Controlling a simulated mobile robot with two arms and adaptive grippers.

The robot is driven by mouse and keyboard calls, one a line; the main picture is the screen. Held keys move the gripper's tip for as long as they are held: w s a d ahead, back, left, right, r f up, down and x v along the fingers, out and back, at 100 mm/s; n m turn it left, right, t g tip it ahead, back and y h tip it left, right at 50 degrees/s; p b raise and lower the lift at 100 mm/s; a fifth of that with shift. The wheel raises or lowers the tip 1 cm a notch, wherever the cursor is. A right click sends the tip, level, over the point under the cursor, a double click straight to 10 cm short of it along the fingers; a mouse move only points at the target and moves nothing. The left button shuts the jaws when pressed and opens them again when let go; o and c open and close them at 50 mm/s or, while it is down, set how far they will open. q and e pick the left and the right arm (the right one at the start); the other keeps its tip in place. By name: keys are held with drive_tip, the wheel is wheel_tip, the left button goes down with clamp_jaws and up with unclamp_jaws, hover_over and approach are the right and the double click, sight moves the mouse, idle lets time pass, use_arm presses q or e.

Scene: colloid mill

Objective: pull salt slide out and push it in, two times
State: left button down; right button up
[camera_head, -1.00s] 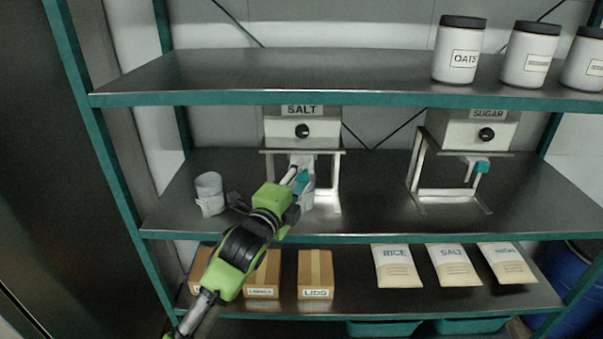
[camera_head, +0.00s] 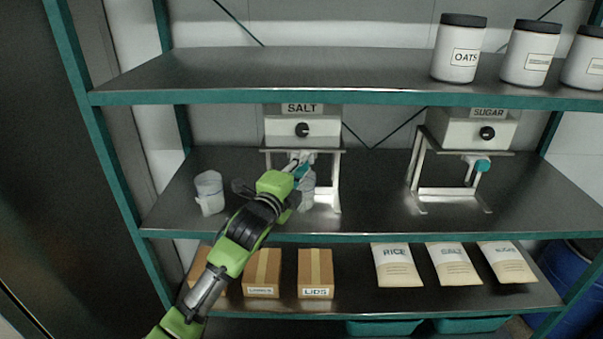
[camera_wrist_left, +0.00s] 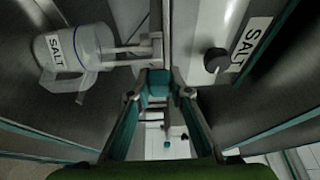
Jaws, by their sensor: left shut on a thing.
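The salt dispenser (camera_head: 302,130), a pale box labelled SALT with a black knob, stands on a metal frame on the middle shelf. My left gripper (camera_head: 301,170) is in front of its outlet, shut on the teal handle of the salt slide (camera_wrist_left: 158,84). In the left wrist view the two fingers (camera_wrist_left: 158,92) are on either side of the teal handle. The fingers partly hide the handle. A clear jug labelled SALT (camera_wrist_left: 88,50) is below the outlet; in the head view it is partly behind my gripper. My right gripper is not in view.
The sugar dispenser (camera_head: 475,132), with its own teal handle (camera_head: 482,165), stands to the right. A white translucent container (camera_head: 209,190) stands to the left. Cartons (camera_head: 315,273) and bags (camera_head: 397,266) are on the lower shelf. The upper shelf edge (camera_head: 330,98) runs just above the dispensers.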

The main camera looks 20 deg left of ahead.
use_arm(q)
drive_tip(key=shift+w+a+f, duration=0.1)
drive_tip(key=shift+w, duration=0.25)
drive_tip(key=shift+s, duration=0.1)
drive_tip(key=c, duration=1.8)
unclamp_jaws()
drive_tip(key=shift+c, duration=0.2)
drive_tip(key=s+a, duration=0.1)
drive_tip(key=s, duration=1.1)
drive_tip(key=shift+a, duration=0.15)
drive_tip(key=shift+w, duration=0.1)
